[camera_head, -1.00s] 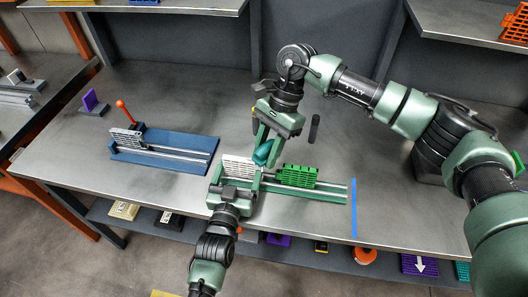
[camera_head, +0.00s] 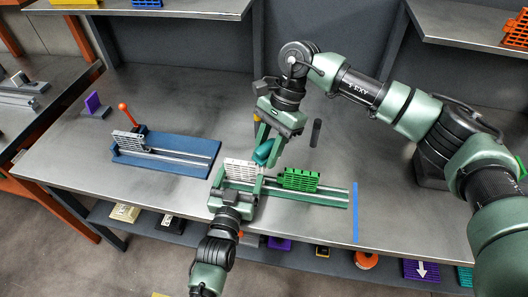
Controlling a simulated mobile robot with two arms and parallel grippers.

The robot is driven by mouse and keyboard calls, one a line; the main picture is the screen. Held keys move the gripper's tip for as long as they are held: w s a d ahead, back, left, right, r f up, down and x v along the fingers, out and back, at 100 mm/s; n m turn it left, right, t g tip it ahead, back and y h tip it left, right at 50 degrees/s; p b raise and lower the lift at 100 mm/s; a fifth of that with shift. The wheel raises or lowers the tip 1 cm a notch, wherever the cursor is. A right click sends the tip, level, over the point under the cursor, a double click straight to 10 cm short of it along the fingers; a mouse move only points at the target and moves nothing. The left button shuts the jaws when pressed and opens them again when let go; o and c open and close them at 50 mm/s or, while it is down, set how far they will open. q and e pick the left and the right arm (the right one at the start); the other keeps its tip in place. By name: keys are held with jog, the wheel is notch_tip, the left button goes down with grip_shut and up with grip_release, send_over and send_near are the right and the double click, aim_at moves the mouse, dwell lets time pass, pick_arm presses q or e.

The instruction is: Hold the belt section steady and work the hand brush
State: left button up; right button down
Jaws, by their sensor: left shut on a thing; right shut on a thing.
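A white belt section (camera_head: 240,171) sits at the left end of a green conveyor frame (camera_head: 325,195) on the bench. My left gripper (camera_head: 236,190) comes up from the bottom and is shut at the near side of the white section; its fingertips are partly hidden. My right gripper (camera_head: 268,140) reaches down from the upper right and is shut on the teal hand brush (camera_head: 263,152). The brush is tilted, close above the right end of the white section; I cannot tell whether it touches. A green belt section (camera_head: 299,180) stands on the frame's rail to the right.
A blue frame (camera_head: 175,153) with a grey section and an orange-knobbed lever (camera_head: 126,113) stands at the left. A dark upright peg (camera_head: 316,132) is behind the green section. Blue tape (camera_head: 355,212) marks the bench at the right.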

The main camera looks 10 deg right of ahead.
aim_at(254, 156)
jog(key=shift+f, duration=0.95)
dwell(0.6)
jog(key=shift+a, duration=0.1)
jog(key=shift+w+a+r, duration=0.1)
jog(key=shift+w+a, duration=0.15)
jog(key=shift+a, duration=0.5)
jog(key=shift+w+a, duration=0.25)
jog(key=shift+a, duration=0.45)
jog(key=shift+f, duration=0.2)
jog(key=shift+s+d+f, duration=0.15)
jog(key=shift+s+d, duration=0.15)
jog(key=shift+d, duration=0.55)
jog(key=shift+s+d+f, duration=0.15)
jog(key=shift+s+d, duration=0.15)
jog(key=shift+d, duration=0.5)
jog(key=shift+r, duration=0.1)
jog(key=shift+a+r, duration=0.1)
jog(key=shift+r, duration=1.45)
